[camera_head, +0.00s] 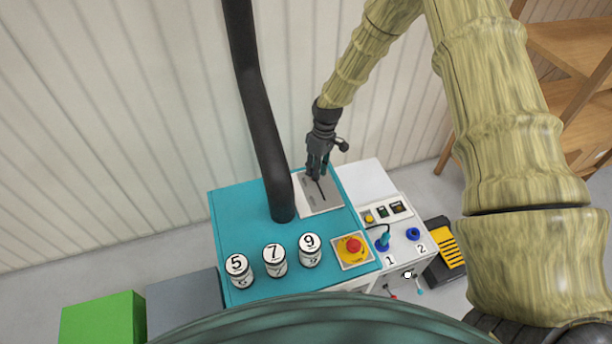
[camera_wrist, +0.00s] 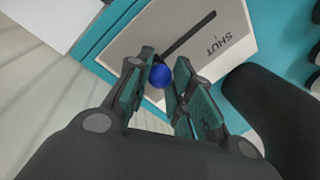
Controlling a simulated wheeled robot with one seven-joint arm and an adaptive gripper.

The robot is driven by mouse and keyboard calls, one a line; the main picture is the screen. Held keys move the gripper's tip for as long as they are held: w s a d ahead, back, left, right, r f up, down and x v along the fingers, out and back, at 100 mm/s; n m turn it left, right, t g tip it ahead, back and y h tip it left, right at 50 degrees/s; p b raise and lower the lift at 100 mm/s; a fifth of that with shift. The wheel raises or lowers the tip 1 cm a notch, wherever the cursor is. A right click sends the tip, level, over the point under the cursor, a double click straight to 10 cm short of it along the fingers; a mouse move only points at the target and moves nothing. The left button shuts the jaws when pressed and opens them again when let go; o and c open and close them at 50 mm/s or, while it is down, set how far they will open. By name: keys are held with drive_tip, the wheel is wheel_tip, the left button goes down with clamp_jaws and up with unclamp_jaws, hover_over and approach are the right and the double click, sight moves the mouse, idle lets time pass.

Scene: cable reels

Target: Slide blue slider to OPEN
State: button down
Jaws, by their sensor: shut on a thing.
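The blue slider's round knob (camera_wrist: 160,76) sits between my fingers in the wrist view. My gripper (camera_wrist: 162,88) is shut on it. A dark straight slot (camera_wrist: 190,34) runs from the knob toward the upper right on a grey plate (camera_wrist: 225,62). The word SHUT is printed beside the slot; no OPEN label can be read. In the head view my gripper (camera_head: 316,176) points down at the far part of the slider plate (camera_head: 327,206), and the slot shows on its near side. The knob is hidden there by my fingers.
A thick black post (camera_head: 270,140) rises from the teal panel (camera_head: 235,210) just left of the plate. Numbered cans (camera_head: 274,262) and a red emergency button (camera_head: 351,247) stand nearer. A white control box (camera_head: 400,238) is at the right. The wall is close behind.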

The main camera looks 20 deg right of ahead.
drive_tip(key=shift+w+r, duration=0.1)
drive_tip(key=shift+w, duration=0.15)
drive_tip(key=c, duration=1.2)
unclamp_jaws()
wheel_tip(320, 180, up, 12)
drive_tip(key=w+d, duration=0.1)
drive_tip(key=d, duration=0.1)
drive_tip(key=shift+w+f, duration=0.15)
drive_tip(key=shift+f, duration=0.05)
